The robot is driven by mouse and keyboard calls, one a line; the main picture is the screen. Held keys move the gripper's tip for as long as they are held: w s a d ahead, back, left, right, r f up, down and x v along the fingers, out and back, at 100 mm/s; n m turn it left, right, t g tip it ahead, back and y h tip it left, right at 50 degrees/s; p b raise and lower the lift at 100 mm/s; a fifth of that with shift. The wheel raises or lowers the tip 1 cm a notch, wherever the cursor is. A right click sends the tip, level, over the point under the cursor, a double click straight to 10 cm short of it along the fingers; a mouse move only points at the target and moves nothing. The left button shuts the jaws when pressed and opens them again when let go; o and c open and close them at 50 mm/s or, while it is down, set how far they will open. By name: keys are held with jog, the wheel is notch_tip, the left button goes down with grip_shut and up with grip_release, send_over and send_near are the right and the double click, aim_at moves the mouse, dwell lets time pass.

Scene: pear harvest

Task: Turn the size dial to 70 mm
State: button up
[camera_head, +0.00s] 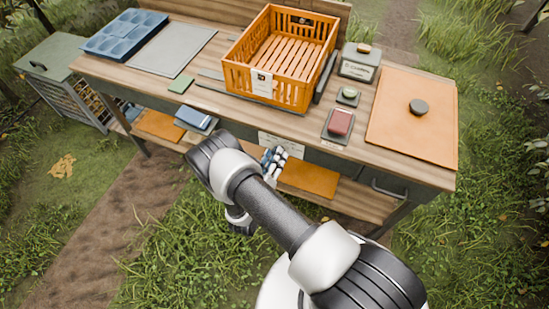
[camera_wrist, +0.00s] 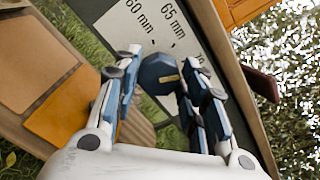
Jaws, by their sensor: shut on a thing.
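The size dial (camera_wrist: 157,72) is a dark blue faceted knob with a pale pointer mark on its face, in the wrist view. It sits on a white scale plate (camera_wrist: 125,28) printed 60 mm, 65 mm and a partly hidden 70. The pale mark lies toward the right side of the knob; I cannot tell exactly which number it lines up with. My gripper (camera_wrist: 160,88) has its two blue-grey fingers on either side of the knob, shut on it. In the head view my gripper (camera_head: 272,163) is at the bench front, by the white scale plate (camera_head: 281,145); the dial is hidden there.
An orange slatted crate (camera_head: 240,80) stands on the wooden bench (camera_head: 200,95). A red button (camera_head: 340,122), green button (camera_head: 349,92), grey box (camera_head: 360,64) and orange board (camera_head: 412,130) are at right. A drawer handle (camera_head: 388,190) projects from the front. Grass lies before the bench.

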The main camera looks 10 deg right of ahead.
jog(key=o, duration=1.1)
jog(key=shift+c, duration=0.2)
jog(key=v, duration=1.2)
